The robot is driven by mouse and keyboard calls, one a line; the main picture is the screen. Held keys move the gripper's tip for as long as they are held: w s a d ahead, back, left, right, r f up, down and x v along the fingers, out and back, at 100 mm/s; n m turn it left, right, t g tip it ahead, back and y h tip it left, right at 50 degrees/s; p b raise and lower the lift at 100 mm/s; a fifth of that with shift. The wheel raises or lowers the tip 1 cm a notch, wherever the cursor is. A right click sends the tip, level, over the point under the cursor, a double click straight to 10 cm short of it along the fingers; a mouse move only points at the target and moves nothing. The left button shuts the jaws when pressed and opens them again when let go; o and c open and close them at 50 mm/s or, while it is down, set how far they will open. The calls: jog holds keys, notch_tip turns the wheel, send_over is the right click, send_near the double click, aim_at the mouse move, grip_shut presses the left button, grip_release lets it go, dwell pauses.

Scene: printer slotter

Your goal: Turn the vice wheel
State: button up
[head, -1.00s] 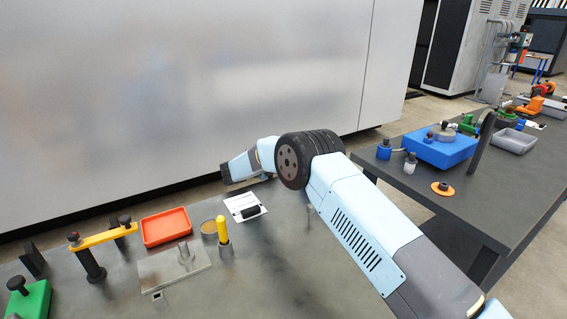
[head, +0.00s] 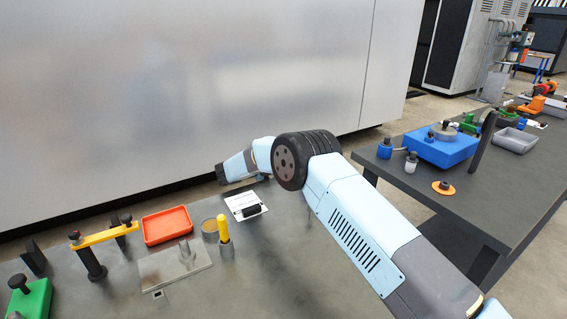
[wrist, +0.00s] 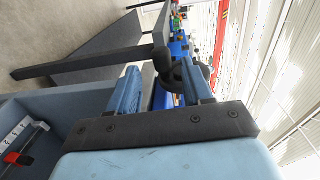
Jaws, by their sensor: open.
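In the wrist view my gripper (wrist: 161,88) has two blue fingers standing apart, open. A dark curved, wheel-like part (wrist: 188,74) shows between and behind the fingers, with a dark round knob (wrist: 162,60) beside it. This may be the vice wheel, but the fingers partly cover it, and I cannot tell whether they touch it. In the head view my arm reaches left over the near bench, and I cannot make out the gripper fingers or a clear vice wheel.
The near bench (head: 285,265) holds an orange tray (head: 167,226), a yellow-handled tool (head: 224,229), a yellow bar on posts (head: 105,235) and a green block (head: 30,300). The right bench (head: 500,200) carries a blue block (head: 437,148) and a grey tray (head: 511,141). A large metal cabinet (head: 180,90) stands behind.

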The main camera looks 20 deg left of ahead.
jog(key=v, duration=1.1)
jog(key=shift+s+a, duration=0.25)
jog(key=shift+a, duration=0.05)
